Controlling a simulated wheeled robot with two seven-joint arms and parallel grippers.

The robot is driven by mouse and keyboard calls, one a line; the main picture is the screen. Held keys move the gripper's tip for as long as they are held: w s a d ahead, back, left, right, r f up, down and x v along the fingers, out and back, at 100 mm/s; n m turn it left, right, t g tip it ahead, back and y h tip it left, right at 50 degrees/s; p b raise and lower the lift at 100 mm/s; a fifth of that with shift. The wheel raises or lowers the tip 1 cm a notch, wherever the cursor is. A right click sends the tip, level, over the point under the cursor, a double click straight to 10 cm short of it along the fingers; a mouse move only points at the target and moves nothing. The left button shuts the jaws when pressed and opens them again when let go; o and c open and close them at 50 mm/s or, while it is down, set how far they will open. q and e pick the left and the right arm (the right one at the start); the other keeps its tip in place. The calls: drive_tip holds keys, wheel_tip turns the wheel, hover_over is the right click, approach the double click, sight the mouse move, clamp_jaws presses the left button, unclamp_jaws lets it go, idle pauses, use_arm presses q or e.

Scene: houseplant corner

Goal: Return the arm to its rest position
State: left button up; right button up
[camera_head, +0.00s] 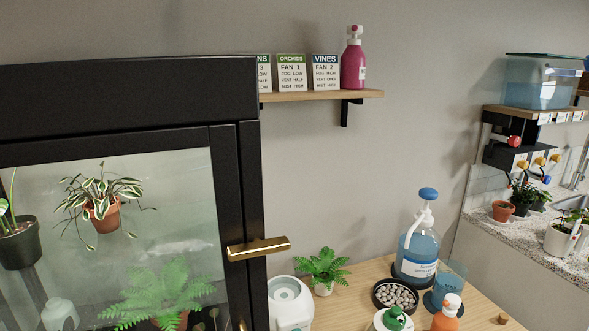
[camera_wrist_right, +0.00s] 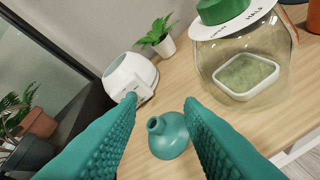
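My right gripper (camera_wrist_right: 160,103) shows in the right wrist view as two teal ridged fingers. They are spread apart with nothing between their tips. A small teal funnel-shaped piece (camera_wrist_right: 170,140) appears on the wooden table just below and between the fingers; I see no finger closed on it. Neither arm nor gripper shows in the head view, and my left gripper is in neither view.
A black glass-doored cabinet (camera_head: 235,95) with a brass handle (camera_head: 258,248) fills the left. The wooden table (camera_head: 375,270) holds a white device (camera_head: 288,300), a fern, a blue pump bottle (camera_head: 418,250) and a pebble dish. A glass jar (camera_wrist_right: 240,65) stands right of the gripper.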

drive_tip(key=s+d+f+n+g+h, duration=0.2)
drive_tip(key=s+f+n+g, duration=0.15)
drive_tip(key=s, duration=0.95)
drive_tip(key=s+d+f+n+g+h, duration=0.25)
drive_tip(key=s+g, duration=0.25)
drive_tip(key=s, duration=0.8)
wheel_tip(320, 180, down, 27)
drive_tip(key=s+g, duration=0.2)
drive_tip(key=s+d+f, duration=0.2)
drive_tip(key=s+f, duration=1.3)
drive_tip(key=shift+s+d+g, duration=0.2)
drive_tip(key=shift+s+g, duration=0.05)
drive_tip(key=shift+g, duration=0.1)
